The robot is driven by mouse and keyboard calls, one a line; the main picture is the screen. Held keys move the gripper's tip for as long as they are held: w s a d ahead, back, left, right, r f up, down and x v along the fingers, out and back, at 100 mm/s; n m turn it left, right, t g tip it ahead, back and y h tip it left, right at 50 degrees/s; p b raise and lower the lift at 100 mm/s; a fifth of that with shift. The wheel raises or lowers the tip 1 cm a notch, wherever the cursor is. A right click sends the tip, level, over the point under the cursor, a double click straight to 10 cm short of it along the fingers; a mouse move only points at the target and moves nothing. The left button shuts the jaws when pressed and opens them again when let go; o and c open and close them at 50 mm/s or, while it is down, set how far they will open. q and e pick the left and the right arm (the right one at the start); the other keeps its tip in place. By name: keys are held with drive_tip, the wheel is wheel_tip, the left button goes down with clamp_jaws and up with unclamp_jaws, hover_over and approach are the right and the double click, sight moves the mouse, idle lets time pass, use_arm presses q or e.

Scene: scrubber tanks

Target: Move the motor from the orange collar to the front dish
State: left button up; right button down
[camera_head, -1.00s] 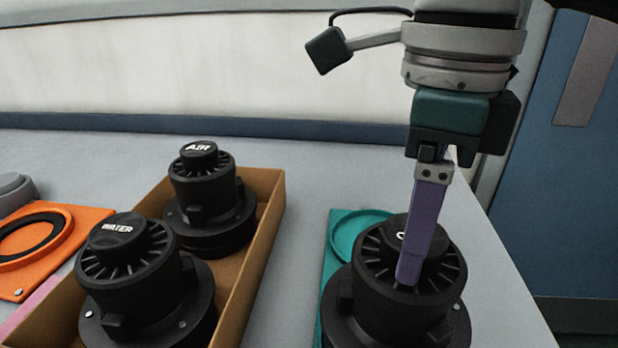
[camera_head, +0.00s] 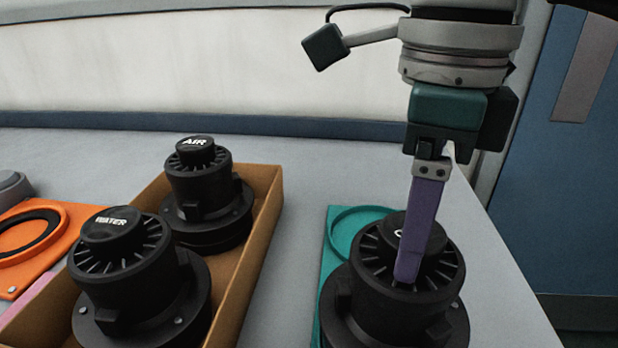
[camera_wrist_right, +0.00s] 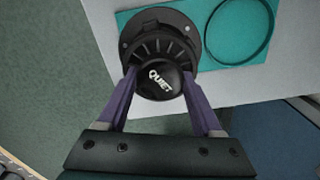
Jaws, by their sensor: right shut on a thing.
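My right gripper (camera_head: 410,262) is shut on the black motor marked QUIET (camera_head: 372,305), its purple fingers on either side of the motor's cap. The motor is upright over the near part of a teal plate (camera_head: 334,228). The front dish is hidden under it, and I cannot tell whether the motor touches it. In the right wrist view the gripper (camera_wrist_right: 158,78) has a finger on each side of the QUIET cap (camera_wrist_right: 160,84). The teal plate's back ring (camera_wrist_right: 268,35) is empty. The orange collar (camera_head: 58,238) at the far left is empty. My left gripper is not in view.
A cardboard tray (camera_head: 262,235) left of the teal plate holds two similar black motors, AIR (camera_head: 200,185) and WATER (camera_head: 125,262). A grey round thing (camera_head: 14,184) shows at the left edge. The grey bench (camera_head: 310,175) is clear behind the teal plate.

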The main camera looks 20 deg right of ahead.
drive_tip(key=shift+f+b, duration=0.15)
drive_tip(key=shift+b, duration=0.2)
drive_tip(key=shift+f, duration=0.1)
idle(0.8)
drive_tip(key=shift+c, duration=1.3)
unclamp_jaws()
drive_tip(key=shift+o, duration=1.3)
drive_tip(key=shift+f, duration=0.15)
drive_tip(key=shift+r+p, duration=2.3)
drive_tip(key=shift+r, duration=1.35)
